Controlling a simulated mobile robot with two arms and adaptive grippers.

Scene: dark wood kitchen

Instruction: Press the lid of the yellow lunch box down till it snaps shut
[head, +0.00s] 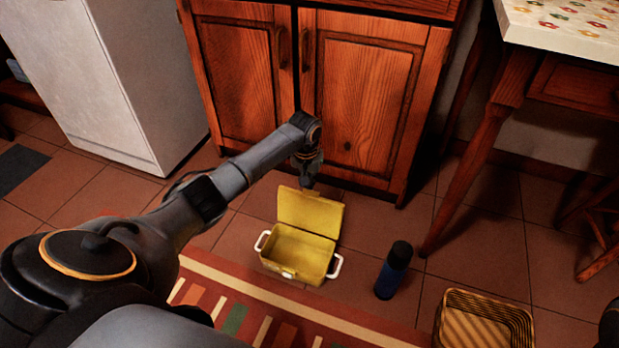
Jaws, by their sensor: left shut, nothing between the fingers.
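The yellow lunch box (297,252) stands on the tiled floor, open and empty as far as I can see. Its lid (311,212) stands raised at the back edge, tilted slightly backward. White handles show on its left and right ends, and a small white latch at the front. My left arm reaches over from the left. My left gripper (309,180) points down, shut and empty, at the top edge of the lid. I cannot tell if it touches the lid. My right gripper does not show; only a dark piece appears at the lower right edge.
A blue bottle with a black cap (393,271) stands right of the box. A wicker basket (484,318) is at lower right. A striped rug (290,318) lies in front. Behind are a wooden cabinet (365,95) and a white fridge (105,75); a table (565,22) stands right.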

